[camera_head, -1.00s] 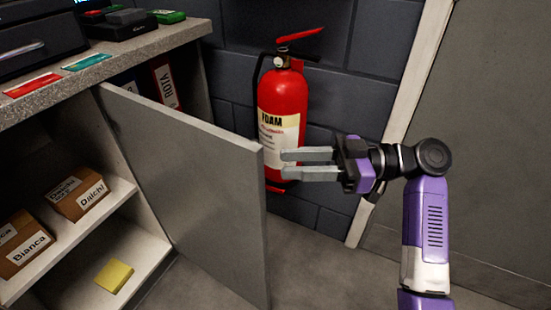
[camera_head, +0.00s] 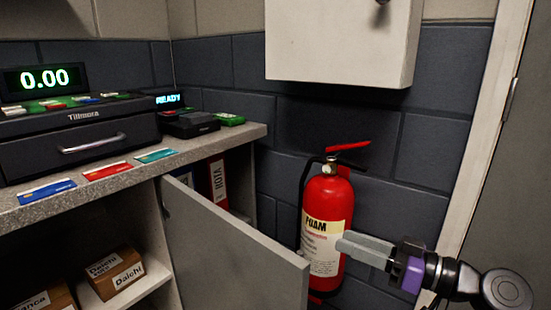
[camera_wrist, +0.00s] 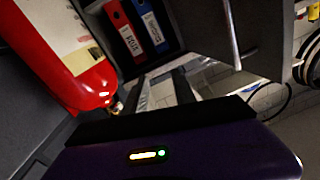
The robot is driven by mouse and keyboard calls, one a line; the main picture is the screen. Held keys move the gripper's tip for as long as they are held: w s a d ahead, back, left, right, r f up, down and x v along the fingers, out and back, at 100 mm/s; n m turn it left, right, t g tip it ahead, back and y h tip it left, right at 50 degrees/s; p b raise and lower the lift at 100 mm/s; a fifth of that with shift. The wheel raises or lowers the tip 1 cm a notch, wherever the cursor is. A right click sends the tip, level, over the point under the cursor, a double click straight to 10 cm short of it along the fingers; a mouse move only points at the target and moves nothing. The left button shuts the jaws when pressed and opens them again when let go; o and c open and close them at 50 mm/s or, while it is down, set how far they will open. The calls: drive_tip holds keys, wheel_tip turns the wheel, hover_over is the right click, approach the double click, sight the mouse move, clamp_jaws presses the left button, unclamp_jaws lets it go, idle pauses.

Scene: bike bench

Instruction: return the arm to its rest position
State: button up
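My gripper (camera_head: 348,244) is at the lower right of the head view, pointing left with its grey fingers in front of the red fire extinguisher (camera_head: 329,209). It is empty. The fingers overlap in the head view; in the wrist view the gripper (camera_wrist: 182,78) shows its fingers apart with nothing between them. Whether the fingertips touch the extinguisher I cannot tell. The rest of my arm mostly runs out of the picture at the lower right.
A grey cabinet door (camera_head: 235,250) stands open left of the extinguisher. The counter (camera_head: 250,133) bears a cash drawer (camera_head: 80,143) and cards. Labelled boxes (camera_head: 115,272) sit on a shelf inside. A white wall cabinet (camera_head: 340,40) hangs above. Binders (camera_wrist: 120,30) show in the wrist view.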

drive_tip(key=d+f+m+t+h, duration=0.5)
drive_tip(key=f+m+h, duration=0.2)
drive_tip(key=f, duration=0.1)
drive_tip(key=s+d+f+m+t+h, duration=0.2)
drive_tip(key=s+d+f+m+h, duration=0.25)
drive_tip(key=s+f+h, duration=0.3)
drive_tip(key=s+a+f+n+g, duration=0.1)
drive_tip(key=s+a, duration=0.2)
drive_tip(key=s, duration=1.5)
drive_tip(key=s+a+n+g, duration=0.1)
drive_tip(key=s+a+n, duration=0.15)
drive_tip(key=s, duration=1.65)
wheel_tip(320, 180, up, 29)
drive_tip(key=p, duration=2.8)
drive_tip(key=shift+w+m+p, duration=0.3)
drive_tip(key=shift+w+p, duration=0.05)
drive_tip(key=shift+w, duration=0.05)
